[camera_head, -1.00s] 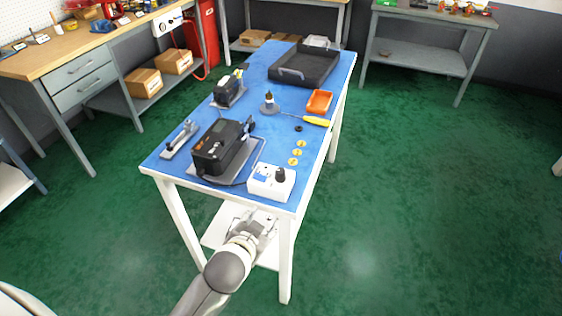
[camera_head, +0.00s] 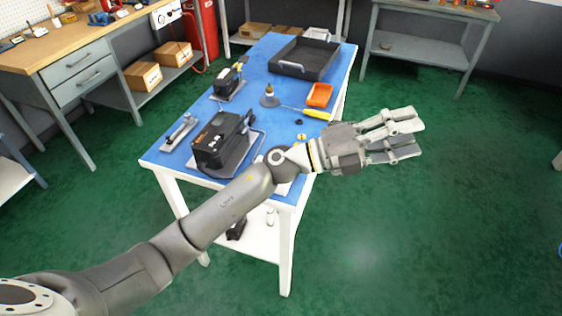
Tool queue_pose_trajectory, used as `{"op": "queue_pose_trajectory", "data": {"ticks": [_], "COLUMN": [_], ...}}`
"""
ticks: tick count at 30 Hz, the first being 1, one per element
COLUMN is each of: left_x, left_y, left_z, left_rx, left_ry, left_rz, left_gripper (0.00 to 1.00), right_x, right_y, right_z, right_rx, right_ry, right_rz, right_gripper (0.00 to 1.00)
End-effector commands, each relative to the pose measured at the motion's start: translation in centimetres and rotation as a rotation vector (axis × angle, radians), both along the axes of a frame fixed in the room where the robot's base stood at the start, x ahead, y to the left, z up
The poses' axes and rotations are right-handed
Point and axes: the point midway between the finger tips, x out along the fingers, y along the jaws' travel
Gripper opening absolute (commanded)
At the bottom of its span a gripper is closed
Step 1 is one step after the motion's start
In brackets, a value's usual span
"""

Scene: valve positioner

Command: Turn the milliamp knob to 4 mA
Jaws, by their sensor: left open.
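The white box with the black milliamp knob stood at the near right corner of the blue table top; now my left arm covers it, and only a small white sliver (camera_head: 283,189) shows below the wrist. The knob itself is hidden. The black positioner (camera_head: 222,146) sits on the table just left of my wrist. My left gripper (camera_head: 417,138) is open and empty. It points right, beyond the table's right edge and over the green floor. My right gripper is not in view.
On the blue table (camera_head: 262,66) are a black tray (camera_head: 304,58), an orange bin (camera_head: 320,95), a yellow-handled screwdriver (camera_head: 316,114), a smaller black device (camera_head: 228,82) and a metal part (camera_head: 180,131). Workbenches stand at left and back. The floor on the right is clear.

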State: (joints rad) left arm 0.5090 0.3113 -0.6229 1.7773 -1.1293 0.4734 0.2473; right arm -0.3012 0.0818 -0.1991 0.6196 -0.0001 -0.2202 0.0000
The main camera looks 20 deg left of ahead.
Motion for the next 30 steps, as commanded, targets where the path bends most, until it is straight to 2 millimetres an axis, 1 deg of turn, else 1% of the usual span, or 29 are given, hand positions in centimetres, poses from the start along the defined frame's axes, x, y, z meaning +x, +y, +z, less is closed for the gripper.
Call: {"op": "queue_pose_trajectory", "data": {"ticks": [1, 3, 4, 6, 8, 9, 11, 12, 14, 15, 17, 18, 21, 22, 24, 26, 28, 30], "left_x": [-0.3, -0.9, -1.0, -1.0, -0.6, -0.2, 0.6, 1.3, 2.4, 3.1, 4.2, 4.7, 5.7, 5.8, 6.0, 6.1, 6.1, 6.0], "left_y": [-1.0, -1.9, -2.1, -1.8, -1.0, 0.0, 2.1, 3.7, 6.7, 8.9, 12.3, 14.5, 19.2, 20.4, 22.4, 23.5, 24.2, 24.4], "left_z": [-0.7, -2.4, -3.3, -5.6, -7.5, -8.8, -10.4, -11.3, -12.4, -12.7, -12.9, -12.7, -11.7, -11.3, -10.6, -10.2, -10.1, -10.5], "left_rx": [0.105, 0.263, 0.334, 0.507, 0.661, 0.766, 0.928, 1.037, 1.200, 1.305, 1.454, 1.542, 1.721, 1.761, 1.832, 1.870, 1.892, 1.899], "left_ry": [-0.060, -0.127, -0.151, -0.195, -0.221, -0.230, -0.232, -0.226, -0.202, -0.178, -0.130, -0.095, -0.003, 0.023, 0.072, 0.101, 0.119, 0.127], "left_rz": [-0.060, -0.149, -0.183, -0.257, -0.311, -0.343, -0.381, -0.400, -0.423, -0.431, -0.435, -0.433, -0.419, -0.414, -0.403, -0.398, -0.395, -0.396], "left_gripper": [0.47, 0.47, 0.47, 0.47, 0.47, 0.47, 0.47, 0.47, 0.47, 0.47, 0.47, 0.47, 0.47, 0.47, 0.47, 0.47, 0.47, 0.47], "right_x": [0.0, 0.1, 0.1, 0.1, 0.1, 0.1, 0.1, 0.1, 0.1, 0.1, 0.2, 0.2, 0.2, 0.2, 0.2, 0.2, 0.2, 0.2], "right_y": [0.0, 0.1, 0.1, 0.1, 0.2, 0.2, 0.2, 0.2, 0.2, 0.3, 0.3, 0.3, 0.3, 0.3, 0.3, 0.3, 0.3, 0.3], "right_z": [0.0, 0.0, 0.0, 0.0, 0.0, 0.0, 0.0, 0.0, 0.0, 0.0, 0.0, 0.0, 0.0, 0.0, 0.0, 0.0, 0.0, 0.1], "right_rx": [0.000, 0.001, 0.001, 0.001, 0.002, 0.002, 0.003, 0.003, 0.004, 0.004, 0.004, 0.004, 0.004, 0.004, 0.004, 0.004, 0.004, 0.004], "right_ry": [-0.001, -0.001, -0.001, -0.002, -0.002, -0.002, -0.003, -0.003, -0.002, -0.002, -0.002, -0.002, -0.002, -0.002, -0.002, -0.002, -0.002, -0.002], "right_rz": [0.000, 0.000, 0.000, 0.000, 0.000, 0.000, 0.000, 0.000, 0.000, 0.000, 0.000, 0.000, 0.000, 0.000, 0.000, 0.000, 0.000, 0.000], "right_gripper": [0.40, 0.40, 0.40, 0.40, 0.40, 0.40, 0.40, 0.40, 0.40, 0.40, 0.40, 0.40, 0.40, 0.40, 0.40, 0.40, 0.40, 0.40]}}
